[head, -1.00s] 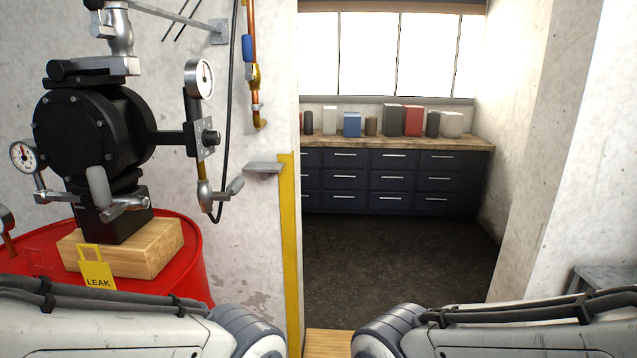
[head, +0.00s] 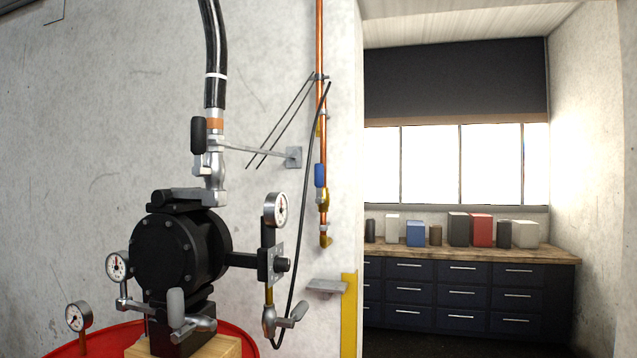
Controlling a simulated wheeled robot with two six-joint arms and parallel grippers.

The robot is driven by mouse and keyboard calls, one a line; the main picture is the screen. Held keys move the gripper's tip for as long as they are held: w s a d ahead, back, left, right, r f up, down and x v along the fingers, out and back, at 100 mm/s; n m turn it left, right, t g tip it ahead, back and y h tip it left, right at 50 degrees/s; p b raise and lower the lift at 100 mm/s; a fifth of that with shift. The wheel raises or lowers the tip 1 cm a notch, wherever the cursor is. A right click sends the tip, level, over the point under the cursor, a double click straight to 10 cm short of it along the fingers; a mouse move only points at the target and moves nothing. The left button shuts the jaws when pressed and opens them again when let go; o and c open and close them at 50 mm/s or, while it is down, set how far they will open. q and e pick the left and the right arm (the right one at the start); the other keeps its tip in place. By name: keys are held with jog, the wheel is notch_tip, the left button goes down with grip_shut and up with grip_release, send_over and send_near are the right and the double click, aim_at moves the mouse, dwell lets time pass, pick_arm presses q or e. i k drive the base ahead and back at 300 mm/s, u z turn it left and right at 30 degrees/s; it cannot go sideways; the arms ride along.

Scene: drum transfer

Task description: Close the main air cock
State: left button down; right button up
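A copper pipe (head: 319,110) runs down the wall near its right corner. A brass cock (head: 323,199) sits on this pipe, with a blue handle (head: 320,175) standing upright along it. Below the cock the pipe ends in a brass elbow (head: 325,240). I cannot tell for sure that this is the main air cock. Other valves with grey handles show on the pump, one at its lower front (head: 177,303) and one under the right gauge (head: 299,310). A dark-handled valve (head: 199,136) is above the pump. Neither of my grippers is in view.
A black pump (head: 180,250) stands on a wooden block (head: 225,347) on a red drum (head: 110,340). Several gauges stick out around it. A small grey shelf (head: 327,286) juts from the wall below the cock. A cabinet (head: 470,295) stands beyond the opening at right.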

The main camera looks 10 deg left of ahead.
aim_at(318, 169)
jog(key=z, duration=1.3)
jog(key=i, duration=2.5)
jog(key=u, duration=3.1)
